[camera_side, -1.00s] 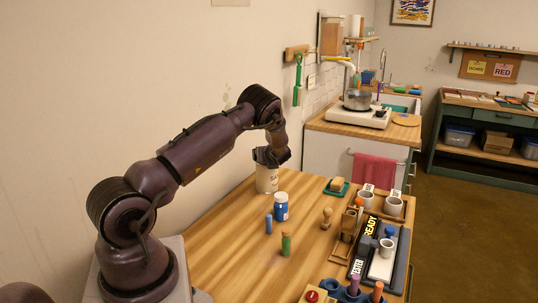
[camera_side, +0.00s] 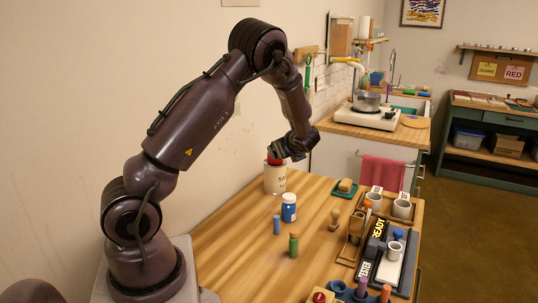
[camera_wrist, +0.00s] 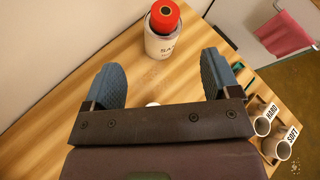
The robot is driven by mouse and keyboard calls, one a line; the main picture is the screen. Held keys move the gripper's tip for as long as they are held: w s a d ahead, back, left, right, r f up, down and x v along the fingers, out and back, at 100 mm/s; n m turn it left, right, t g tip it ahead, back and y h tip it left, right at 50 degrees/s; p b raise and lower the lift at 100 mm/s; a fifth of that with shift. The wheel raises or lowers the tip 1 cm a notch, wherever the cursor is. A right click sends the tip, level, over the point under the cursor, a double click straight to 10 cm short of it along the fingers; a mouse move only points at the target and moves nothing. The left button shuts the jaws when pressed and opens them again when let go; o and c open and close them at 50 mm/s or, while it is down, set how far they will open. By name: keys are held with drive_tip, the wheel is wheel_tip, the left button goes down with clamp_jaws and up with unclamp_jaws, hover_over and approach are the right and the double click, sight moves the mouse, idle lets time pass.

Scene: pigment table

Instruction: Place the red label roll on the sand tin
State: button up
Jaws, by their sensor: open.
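The red label roll (camera_wrist: 165,15) sits on top of the sand tin (camera_wrist: 160,45), a cream cylinder with dark lettering. In the side view the tin (camera_side: 275,182) stands at the back left of the table, with the red roll (camera_side: 273,160) showing at its top, partly covered by my gripper. My gripper (camera_wrist: 160,75) is open and empty in the wrist view, its two blue-grey fingers apart. The roll lies beyond the fingertips and is not between them. In the side view my gripper (camera_side: 277,152) is above and just right of the tin.
A blue jar (camera_side: 289,208), a blue peg (camera_side: 277,225), a green bottle (camera_side: 293,246) and a wooden stamp (camera_side: 334,220) stand nearer on the table. White cups (camera_side: 401,208) and a black READY board (camera_side: 378,238) line the right side. The wall is close behind the tin.

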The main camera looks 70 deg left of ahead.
drive_tip(key=s+d+r+n+t+h, duration=0.1)
drive_tip(key=s+d+r+n+h, duration=0.2)
drive_tip(key=d+r+n, duration=0.45)
drive_tip(key=s+d+r+n+t+h, duration=0.1)
drive_tip(key=s+d+r+n+h, duration=0.25)
drive_tip(key=d, duration=0.75)
drive_tip(key=s+d+r+n+t+h, duration=0.1)
drive_tip(key=s+d+n+h, duration=0.1)
drive_tip(key=s+d, duration=0.3)
drive_tip(key=s+d+r+n+t+h, duration=0.2)
drive_tip(key=s+d+h, duration=0.2)
drive_tip(key=d, duration=0.7)
drive_tip(key=shift+s, duration=0.5)
